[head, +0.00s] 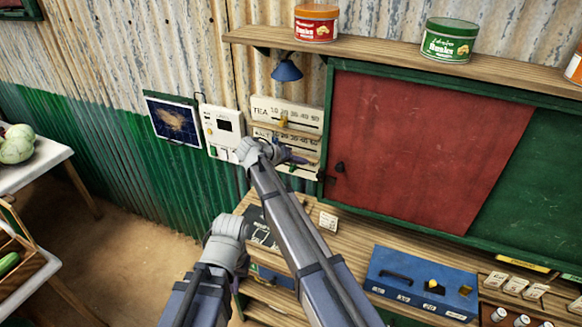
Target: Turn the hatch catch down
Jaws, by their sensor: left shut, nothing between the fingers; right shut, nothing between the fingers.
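The hatch is a red panel (425,140) beside a green panel (535,185) in a green frame on the corrugated wall. A small dark catch (339,168) sits near the red panel's lower left edge; its exact turn is too small to tell. My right gripper (264,151) is shut and empty, left of the catch and apart from it, in front of the lower part of the slider boards. My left gripper (230,228) is shut and empty, lower and further left, near the counter's left end. The fingertips of both are hard to make out.
Slider boards (287,113), a white box with a display (222,128) and a dark picture (173,120) hang left of the hatch. A blue lamp (287,71) hangs under the shelf (400,58) holding tins. A blue box (420,283) stands on the counter (375,245) below.

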